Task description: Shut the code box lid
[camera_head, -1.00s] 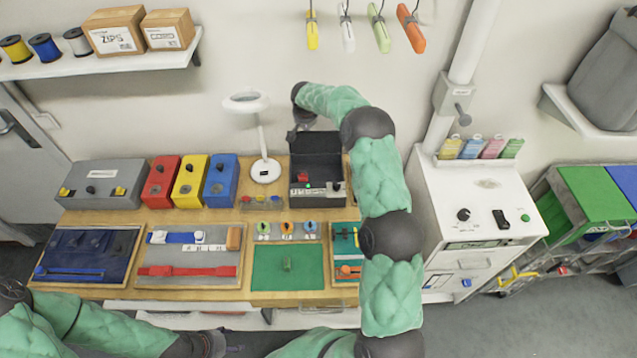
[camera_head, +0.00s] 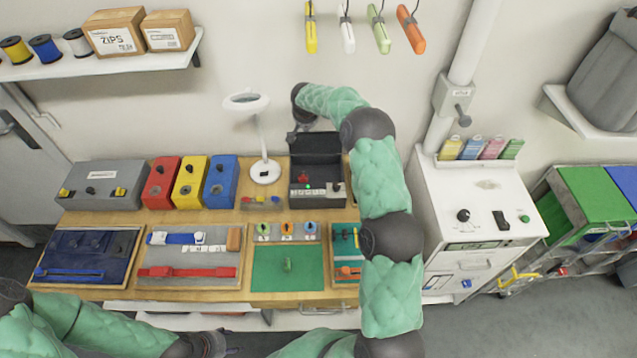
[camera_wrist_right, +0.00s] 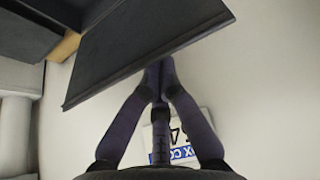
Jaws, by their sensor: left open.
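The code box (camera_head: 318,196) is a dark box at the back right of the bench, with a red part, a small green light and a row of pale keys. Its black lid (camera_head: 316,152) stands open, roughly upright. My right gripper (camera_head: 298,131) is at the lid's upper left edge, partly hidden by the arm. In the right wrist view, the right gripper's fingers (camera_wrist_right: 160,68) come together at the edge of the dark lid (camera_wrist_right: 145,45), with nothing seen between them; contact is unclear. My left gripper (camera_head: 218,347) is low in the head view, open, away from the box.
A white lamp (camera_head: 264,172) stands left of the code box, with blue, yellow and red boxes (camera_head: 190,182) beyond it. My right arm passes over the bench's right end. A white machine (camera_head: 480,215) stands to the right.

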